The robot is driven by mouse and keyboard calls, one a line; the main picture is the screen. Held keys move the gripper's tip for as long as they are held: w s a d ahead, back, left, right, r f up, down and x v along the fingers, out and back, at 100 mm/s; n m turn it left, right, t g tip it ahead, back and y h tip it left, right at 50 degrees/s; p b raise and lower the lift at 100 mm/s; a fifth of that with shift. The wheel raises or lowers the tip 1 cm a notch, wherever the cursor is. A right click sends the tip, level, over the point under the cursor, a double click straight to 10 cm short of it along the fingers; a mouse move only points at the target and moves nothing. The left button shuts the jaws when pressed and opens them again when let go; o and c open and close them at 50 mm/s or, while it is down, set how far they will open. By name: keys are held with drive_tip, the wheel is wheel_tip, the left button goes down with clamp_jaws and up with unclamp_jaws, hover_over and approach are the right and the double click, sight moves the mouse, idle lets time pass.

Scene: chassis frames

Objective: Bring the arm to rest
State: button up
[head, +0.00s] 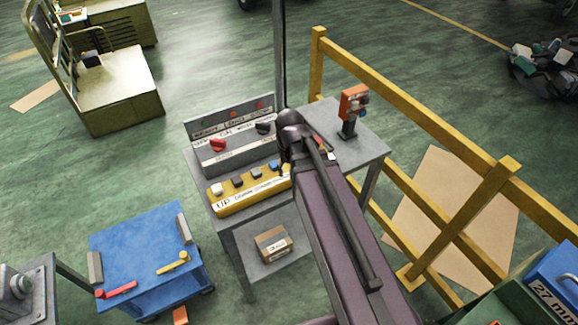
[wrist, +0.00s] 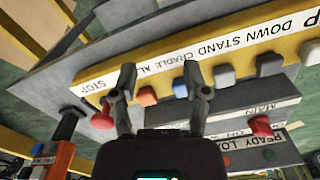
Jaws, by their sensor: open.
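My gripper (wrist: 160,82) is open and empty in the wrist view, its two fingers apart over the yellow button panel (wrist: 232,50). An orange button (wrist: 148,96) shows between the fingers, and a red button (wrist: 102,121) lies just left of the left finger. I cannot tell whether a finger touches the panel. In the head view my arm reaches from the lower right to the grey table (head: 232,226).
Behind the panel stands a grey switch box (head: 238,153) with a red switch. An orange control unit (head: 353,105) stands on the table's right. A yellow railing (head: 415,97) runs along the right. A blue cart (head: 145,250) is at lower left. Green floor lies open at the back.

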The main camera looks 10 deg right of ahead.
drive_tip(key=shift+n, duration=0.3)
drive_tip(key=s+d, duration=0.1)
drive_tip(key=s+d+f+b, duration=0.1)
drive_tip(key=s, duration=0.1)
drive_tip(key=shift+s+f, duration=0.2)
drive_tip(key=shift+s, duration=0.05)
idle(0.7)
